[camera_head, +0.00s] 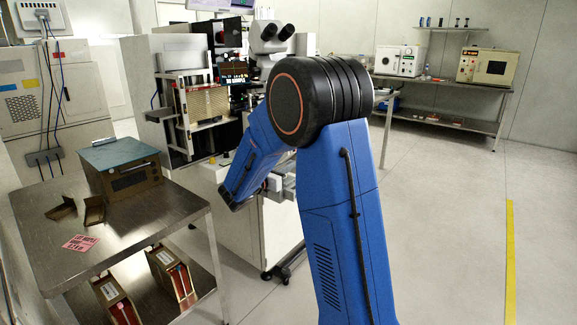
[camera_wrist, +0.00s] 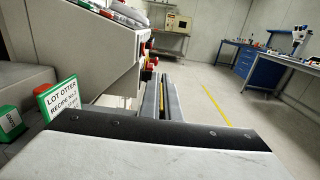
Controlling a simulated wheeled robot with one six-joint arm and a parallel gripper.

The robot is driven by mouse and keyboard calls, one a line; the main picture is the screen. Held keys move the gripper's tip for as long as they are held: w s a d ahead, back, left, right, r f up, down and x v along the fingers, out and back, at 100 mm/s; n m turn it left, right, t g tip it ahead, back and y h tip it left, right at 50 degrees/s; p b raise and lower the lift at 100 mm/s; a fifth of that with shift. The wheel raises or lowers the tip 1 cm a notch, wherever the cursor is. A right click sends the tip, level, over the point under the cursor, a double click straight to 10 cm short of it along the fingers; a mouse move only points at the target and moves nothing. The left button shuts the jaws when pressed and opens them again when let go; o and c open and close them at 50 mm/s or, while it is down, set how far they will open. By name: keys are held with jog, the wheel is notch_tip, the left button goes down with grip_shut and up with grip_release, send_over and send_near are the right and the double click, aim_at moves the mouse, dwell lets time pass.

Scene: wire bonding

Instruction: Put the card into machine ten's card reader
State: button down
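A green-edged label (camera_wrist: 62,100) reading "LOT OTTER RECIPE NO.2" stands upright at the left of the wrist view, with red above it. I cannot tell whether it is a loose card or fixed to a box. A pink card (camera_head: 81,242) with dark print lies flat on the steel table in the head view, its text too small to read. My blue arm bends down toward a machine (camera_head: 235,215) at centre and hides much of it. I cannot make out my fingertips in either view, nor any card in them. No card reader can be identified.
The steel table (camera_head: 165,215) at left bears a blue-topped box (camera_head: 122,172) and two small brown brackets. Boxes stand on its lower shelf. A cream machine housing (camera_wrist: 85,50) fills the wrist view's left. The floor to the right is clear.

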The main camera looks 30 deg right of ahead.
jog(key=shift+f, duration=0.7)
jog(key=c, duration=1.9)
grip_release()
jog(key=shift+a, duration=0.1)
jog(key=v, duration=1.7)
jog(key=shift+a, duration=0.1)
jog(key=shift+s, duration=0.1)
